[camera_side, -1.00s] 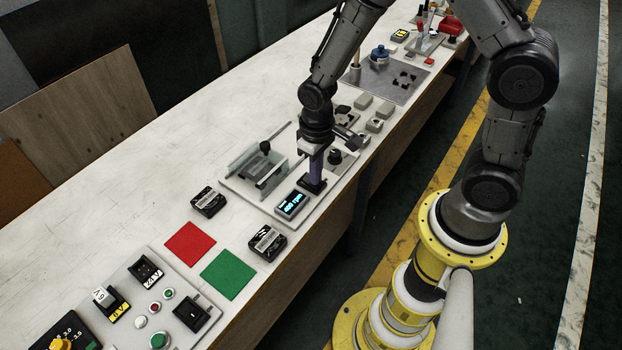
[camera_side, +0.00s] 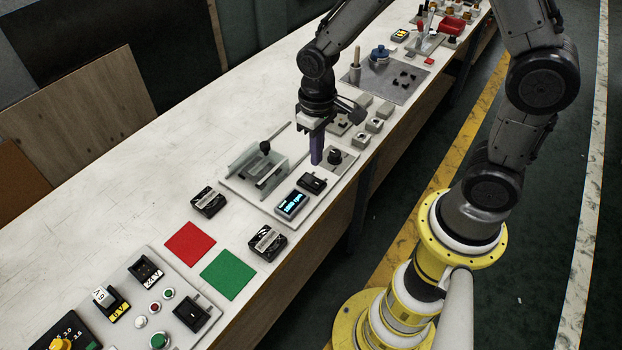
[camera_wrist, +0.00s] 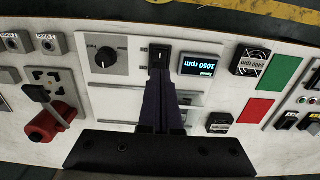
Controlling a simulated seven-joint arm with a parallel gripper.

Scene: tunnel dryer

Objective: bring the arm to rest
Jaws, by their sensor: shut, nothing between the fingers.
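My gripper (camera_side: 316,160) is shut and empty. Its purple fingers point down above the white panel on the bench, and they also show in the wrist view (camera_wrist: 160,85). The black rocker switch (camera_side: 313,182) sits on the panel just below and in front of the fingertips, apart from them in the side view. In the wrist view the fingers partly overlap the switch (camera_wrist: 160,55). The lit display (camera_side: 292,204) beside the switch reads 1050 rpm in the wrist view (camera_wrist: 199,65).
A black knob (camera_side: 335,156) stands close to the fingers, and a metal slide fixture (camera_side: 262,165) is left of them. Two black fans (camera_side: 208,201) (camera_side: 267,243) lie near a red square (camera_side: 190,245) and a green square (camera_side: 228,274). The bench's far left is clear.

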